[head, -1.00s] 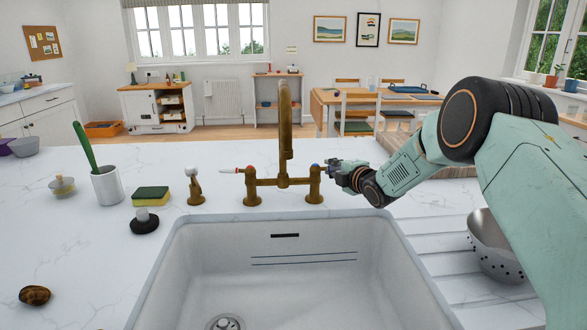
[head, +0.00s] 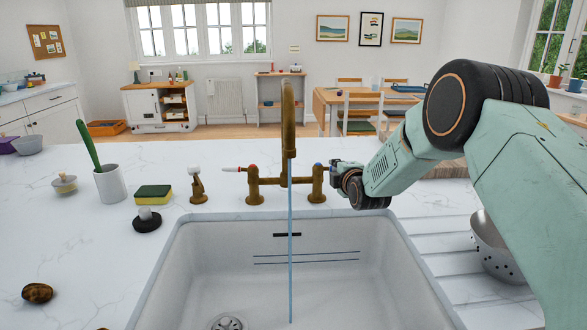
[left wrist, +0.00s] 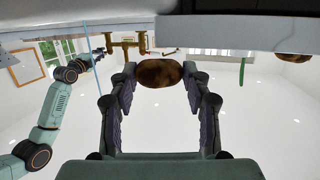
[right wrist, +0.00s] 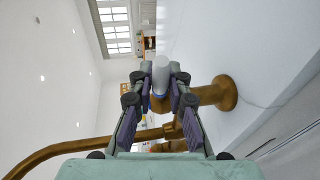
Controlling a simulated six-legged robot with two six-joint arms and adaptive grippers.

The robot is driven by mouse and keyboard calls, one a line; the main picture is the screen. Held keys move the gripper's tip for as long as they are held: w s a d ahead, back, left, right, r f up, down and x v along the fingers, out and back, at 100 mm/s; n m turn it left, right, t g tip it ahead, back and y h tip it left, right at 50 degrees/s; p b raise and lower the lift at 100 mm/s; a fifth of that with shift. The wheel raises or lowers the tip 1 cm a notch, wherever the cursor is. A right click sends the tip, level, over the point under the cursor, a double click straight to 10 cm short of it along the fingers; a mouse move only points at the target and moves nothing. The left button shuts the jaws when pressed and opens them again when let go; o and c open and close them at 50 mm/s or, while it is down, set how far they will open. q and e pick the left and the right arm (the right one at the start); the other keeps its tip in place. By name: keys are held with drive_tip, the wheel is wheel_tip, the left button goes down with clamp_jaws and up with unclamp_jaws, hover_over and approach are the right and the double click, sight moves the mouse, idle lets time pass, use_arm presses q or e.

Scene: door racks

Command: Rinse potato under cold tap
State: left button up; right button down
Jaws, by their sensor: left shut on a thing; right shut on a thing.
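A brass tap (head: 289,135) stands behind the white sink, and a thin blue stream of water (head: 290,240) falls from its spout into the basin. My right gripper (head: 336,172) is at the blue-marked right handle. In the right wrist view its fingers are shut on the white lever (right wrist: 161,74) of that handle. My left gripper (left wrist: 160,76) is outside the head view. In the left wrist view it is shut on a brown potato (left wrist: 159,72) at its fingertips. The stream also shows there (left wrist: 88,48), apart from the potato.
Another brown potato (head: 37,293) lies on the counter at left. A white pot with a green-handled brush (head: 110,184), a sponge (head: 153,194) and a black plug (head: 147,221) stand left of the sink (head: 330,235). A metal colander (head: 492,250) sits right, partly behind my arm.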

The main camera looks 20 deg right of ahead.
drive_tip(key=c, duration=1.3)
unclamp_jaws()
drive_tip(key=shift+d+r, duration=0.1)
drive_tip(key=shift+d, duration=0.05)
drive_tip(key=shift+c, duration=0.2)
drive_tip(key=shift+o, duration=0.3)
drive_tip(key=shift+s, duration=0.15)
drive_tip(key=v, duration=1.1)
drive_tip(key=shift+s, duration=0.4)
